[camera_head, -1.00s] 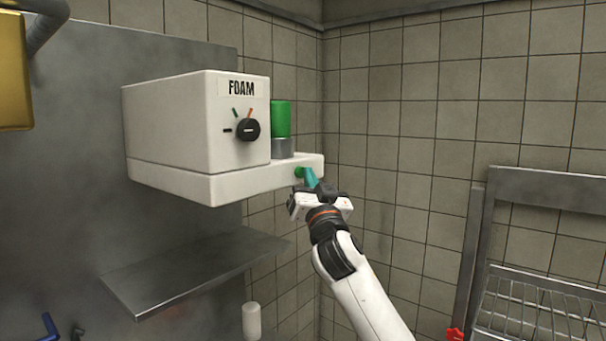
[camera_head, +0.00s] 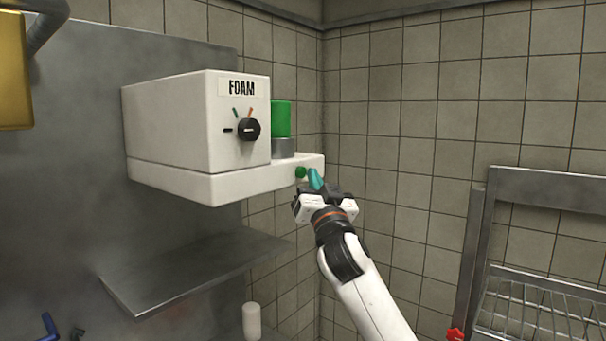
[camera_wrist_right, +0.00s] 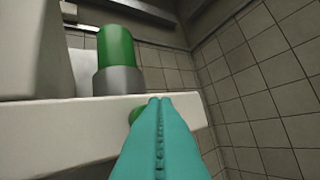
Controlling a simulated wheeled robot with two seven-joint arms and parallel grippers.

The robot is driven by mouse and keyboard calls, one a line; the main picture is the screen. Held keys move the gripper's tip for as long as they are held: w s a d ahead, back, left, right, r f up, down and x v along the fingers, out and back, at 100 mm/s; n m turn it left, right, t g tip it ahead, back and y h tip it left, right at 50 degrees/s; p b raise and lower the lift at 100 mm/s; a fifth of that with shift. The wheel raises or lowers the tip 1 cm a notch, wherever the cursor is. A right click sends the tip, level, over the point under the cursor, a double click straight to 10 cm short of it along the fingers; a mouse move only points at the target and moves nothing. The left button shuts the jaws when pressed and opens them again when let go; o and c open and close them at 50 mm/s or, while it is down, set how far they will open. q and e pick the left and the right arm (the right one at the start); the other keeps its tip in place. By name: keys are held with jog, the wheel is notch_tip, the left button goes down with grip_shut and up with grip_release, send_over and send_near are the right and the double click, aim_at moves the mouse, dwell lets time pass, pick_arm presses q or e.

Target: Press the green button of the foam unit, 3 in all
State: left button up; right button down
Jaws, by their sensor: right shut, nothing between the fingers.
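The foam unit (camera_head: 170,120) is a white box on the wall with a FOAM label and a black dial (camera_head: 249,129). Its green button (camera_head: 300,172) sits on the front of the base ledge, below a green cylinder (camera_head: 281,118) on a grey collar. My right gripper (camera_head: 314,180) is shut and empty, its teal fingertips just right of the button, seemingly a little in front of it. In the right wrist view the shut teal fingers (camera_wrist_right: 160,105) partly cover the button (camera_wrist_right: 135,114); contact cannot be told there. My left gripper is not in view.
A steel shelf (camera_head: 195,272) juts out below the unit. A metal rack (camera_head: 540,290) with a red knob (camera_head: 455,334) stands at the right. A tiled wall is behind; the space right of the unit is clear.

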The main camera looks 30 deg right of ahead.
jog(key=shift+s, duration=0.15)
jog(key=s, duration=0.1)
jog(key=s+d, duration=0.1)
jog(key=s, duration=0.1)
jog(key=s+d, duration=0.1)
jog(key=shift+s, duration=0.25)
dwell(2.7)
jog(key=s+m+p, duration=0.1)
jog(key=m, duration=0.5)
jog(key=s+d+m+p, duration=0.1)
jog(key=m, duration=0.6)
jog(key=s+m+p, duration=0.1)
jog(key=m, duration=0.5)
jog(key=shift+s+d+m+g+h, duration=0.3)
jog(key=shift+g, duration=0.1)
